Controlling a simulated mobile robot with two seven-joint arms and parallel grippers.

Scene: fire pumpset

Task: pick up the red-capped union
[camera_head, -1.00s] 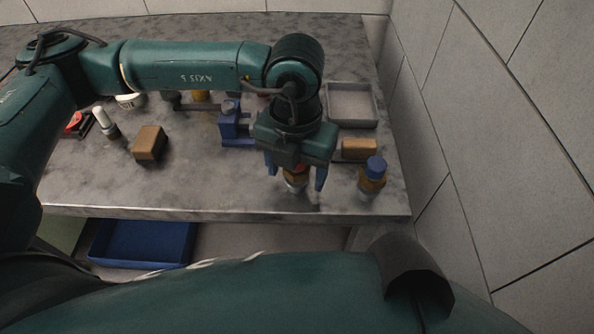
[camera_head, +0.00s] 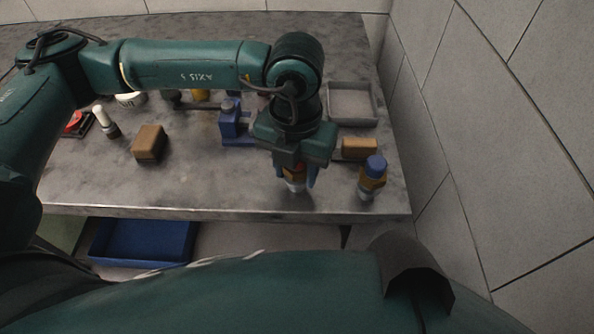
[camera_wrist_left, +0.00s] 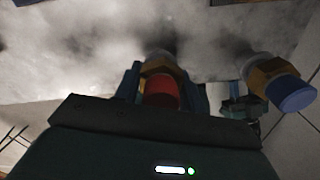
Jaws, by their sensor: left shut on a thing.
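The red-capped union (camera_head: 295,183) stands near the front edge of the grey bench, below my left gripper (camera_head: 296,180). In the left wrist view its red cap (camera_wrist_left: 161,92) and brass body lie between the two fingers. My left gripper is shut on the union, with a finger on each side. Most of the union is hidden by the gripper in the head view. A blue-capped union (camera_head: 372,177) stands just to the right; it also shows in the left wrist view (camera_wrist_left: 282,84). My right gripper is not in view.
A wooden block (camera_head: 359,148) and a grey tray (camera_head: 353,104) lie behind the blue-capped union. A blue vise-like fixture (camera_head: 235,125) stands behind left. A brown block (camera_head: 150,143) lies farther left. A tiled wall closes the right side. A blue bin (camera_head: 143,242) sits below the bench.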

